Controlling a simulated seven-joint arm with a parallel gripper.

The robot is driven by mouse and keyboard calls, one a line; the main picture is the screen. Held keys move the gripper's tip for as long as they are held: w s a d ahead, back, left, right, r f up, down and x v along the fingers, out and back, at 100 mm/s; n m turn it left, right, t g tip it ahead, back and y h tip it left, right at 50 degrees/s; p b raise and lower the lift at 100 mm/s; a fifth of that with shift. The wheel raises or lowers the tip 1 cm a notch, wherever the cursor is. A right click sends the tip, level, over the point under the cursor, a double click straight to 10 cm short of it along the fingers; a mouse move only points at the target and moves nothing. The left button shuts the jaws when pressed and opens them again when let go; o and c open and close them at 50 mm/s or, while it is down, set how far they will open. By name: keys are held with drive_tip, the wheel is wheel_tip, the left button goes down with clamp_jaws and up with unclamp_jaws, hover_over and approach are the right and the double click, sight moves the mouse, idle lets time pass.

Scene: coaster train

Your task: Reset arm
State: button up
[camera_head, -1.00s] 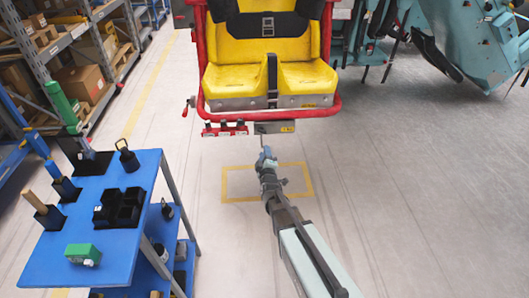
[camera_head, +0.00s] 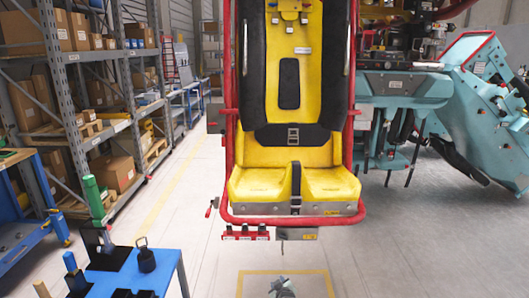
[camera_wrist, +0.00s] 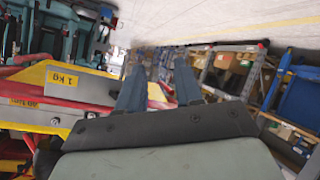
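My gripper (camera_head: 283,284) shows at the bottom edge of the head view, over the yellow floor outline (camera_head: 240,285). The rest of my arm is out of that view. In the wrist view, the two dark fingers of my gripper (camera_wrist: 158,88) stand apart, with nothing visibly held between them. The coaster seat (camera_head: 294,185) is yellow with black padding and a red frame, and hangs above and beyond my gripper in the head view.
A blue tool table (camera_head: 150,281) stands at the lower left. Storage shelves (camera_head: 75,60) with boxes line the left side. Teal machinery (camera_head: 480,115) stands at the right. Grey floor (camera_head: 420,250) is open at lower right.

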drive_tip(key=s+d+f+m+g, duration=0.1)
drive_tip(key=s+f+m+g, duration=0.2)
drive_tip(key=s+f+g, duration=0.5)
drive_tip(key=s+f+m+g, duration=0.2)
drive_tip(key=s+f, duration=0.2)
drive_tip(key=s, duration=0.8)
drive_tip(key=s+d+f+m+g, duration=0.1)
drive_tip(key=s+d+f+g, duration=0.2)
drive_tip(key=s, duration=0.8)
drive_tip(key=s+d+f+g+h, duration=0.1)
drive_tip(key=s+d+f+g, duration=0.2)
drive_tip(key=s, duration=0.9)
drive_tip(key=s+d+f+m+g+h, duration=0.1)
drive_tip(key=s+d+f+g, duration=0.2)
drive_tip(key=s, duration=0.9)
drive_tip(key=shift+d+m, duration=0.3)
drive_tip(key=shift+d, duration=0.4)
